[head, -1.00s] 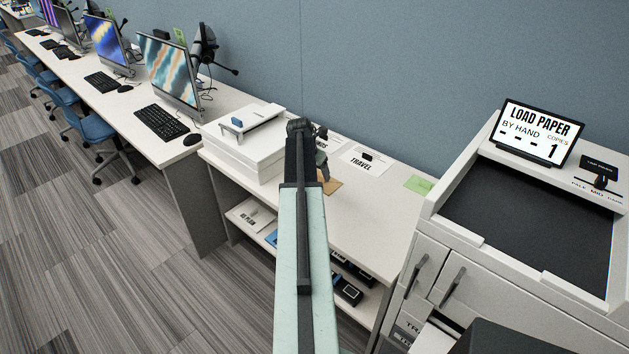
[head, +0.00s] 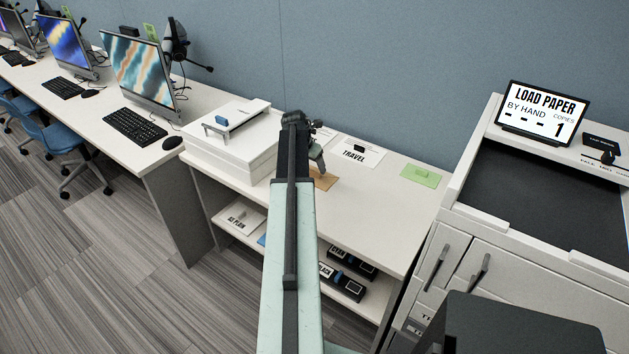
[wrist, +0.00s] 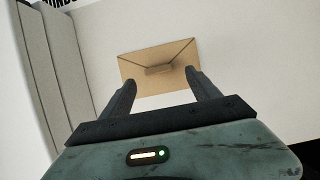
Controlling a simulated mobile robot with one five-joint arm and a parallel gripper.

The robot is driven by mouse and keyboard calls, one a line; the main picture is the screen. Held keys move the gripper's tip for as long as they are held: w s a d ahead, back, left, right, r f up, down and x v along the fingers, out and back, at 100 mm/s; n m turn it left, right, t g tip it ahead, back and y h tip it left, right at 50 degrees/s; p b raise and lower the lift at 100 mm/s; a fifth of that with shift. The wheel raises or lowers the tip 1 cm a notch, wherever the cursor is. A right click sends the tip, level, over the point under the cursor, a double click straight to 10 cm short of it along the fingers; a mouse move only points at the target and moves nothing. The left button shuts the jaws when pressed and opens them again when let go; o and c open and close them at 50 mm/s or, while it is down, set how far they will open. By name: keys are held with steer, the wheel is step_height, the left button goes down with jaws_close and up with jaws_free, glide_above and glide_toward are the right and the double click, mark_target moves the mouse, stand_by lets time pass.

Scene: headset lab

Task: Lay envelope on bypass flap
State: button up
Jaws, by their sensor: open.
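The brown envelope (head: 324,178) lies flat on the white side table, partly hidden behind my arm in the head view. In the wrist view the envelope (wrist: 157,66) shows whole, with a small brown raised tab near its middle. My gripper (wrist: 158,82) is open and empty, its two fingers pointing at the envelope's near edge. In the head view my gripper (head: 318,165) is above the table beside the envelope, mostly hidden by my arm. The bypass flap is not clearly identifiable; a large white printer (head: 470,215) with a dark top recess stands at the right.
The table's front right (head: 380,220) is clear. The printer's screen (head: 543,113) reads LOAD PAPER BY HAND.

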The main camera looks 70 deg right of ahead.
mark_target(315, 171)
steer(key=b+x, duration=0.5)
steer(key=shift+w+d+f, duration=0.15)
steer(key=shift+f, duration=0.05)
steer(key=shift+r, duration=0.25)
steer(key=c, duration=1.5)
steer(key=shift+r+p, duration=0.45)
steer(key=shift+p, duration=0.25)
steer(key=shift+c, duration=0.2)
step_height(315, 171, up, 3)
steer(key=p, duration=0.3)
steer(key=shift+r, duration=0.1)
steer(key=s+a, duration=0.2)
steer(key=a, duration=0.3)
steer(key=s+a, duration=0.2)
steer(key=a, duration=0.3)
steer(key=s+a+r+p, duration=0.1)
steer(key=a, duration=0.4)
steer(key=shift+s, duration=0.4)
